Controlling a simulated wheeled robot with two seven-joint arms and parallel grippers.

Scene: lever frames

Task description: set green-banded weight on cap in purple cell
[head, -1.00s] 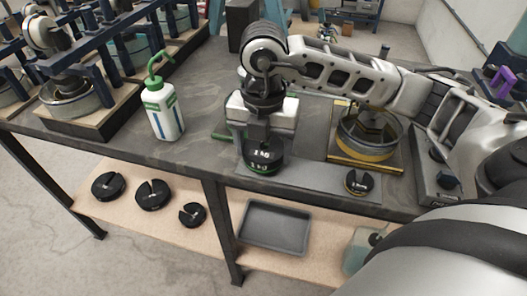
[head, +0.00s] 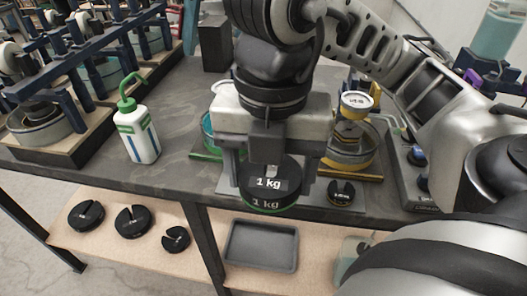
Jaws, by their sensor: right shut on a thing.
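The green-banded weight (head: 269,188) is a black disc marked "1 kg" with a thin green rim line. My right gripper (head: 270,172) is shut on it and holds it up above the front of the bench. Something purple (head: 471,77) shows at the far right behind my right arm, mostly hidden. I cannot make out the purple cell's cap. My left gripper is not in view.
A yellow-marked cell (head: 349,150) stands right of the gripper, with a small disc (head: 341,192) in front. A green-marked cell (head: 206,150) is partly hidden behind the gripper. A green-topped bottle (head: 137,134) stands left. Below are several slotted weights and a grey tray (head: 262,246).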

